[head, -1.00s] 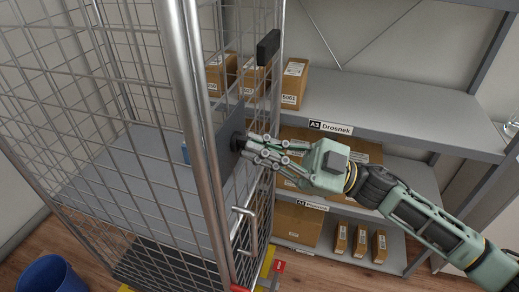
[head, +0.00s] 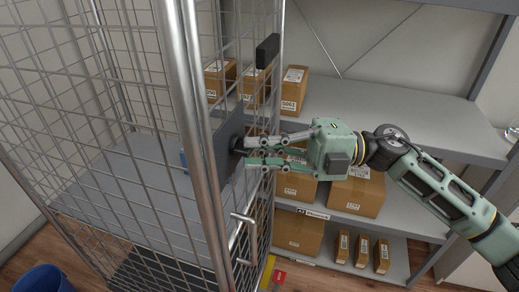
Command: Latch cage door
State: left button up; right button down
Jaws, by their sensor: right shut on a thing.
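The wire-mesh roll cage (head: 192,110) fills the left half of the view, with thick round metal uprights. A dark grey plate (head: 226,160) sits on its right-hand mesh side, with a dark round knob (head: 236,144) on it. My right gripper (head: 241,148) comes from the right and is shut on this knob; its fingertips partly hide it. A bent metal handle (head: 243,236) is on the cage below the plate. A black block (head: 267,50) is on the mesh above. I cannot tell whether the door is latched. My left gripper is not in view.
Grey shelving (head: 400,112) with several cardboard boxes (head: 355,193) stands close behind my right arm. A blue bin (head: 40,280) is at the lower left. A red tag (head: 279,277) shows near the wooden floor below the cage.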

jog(key=shift+n+h, duration=0.4)
jog(key=shift+n, duration=0.4)
jog(key=c, duration=1.9)
grip_release()
jog(key=shift+o, duration=0.2)
jog(key=d, duration=1.2)
jog(key=shift+w, duration=0.45)
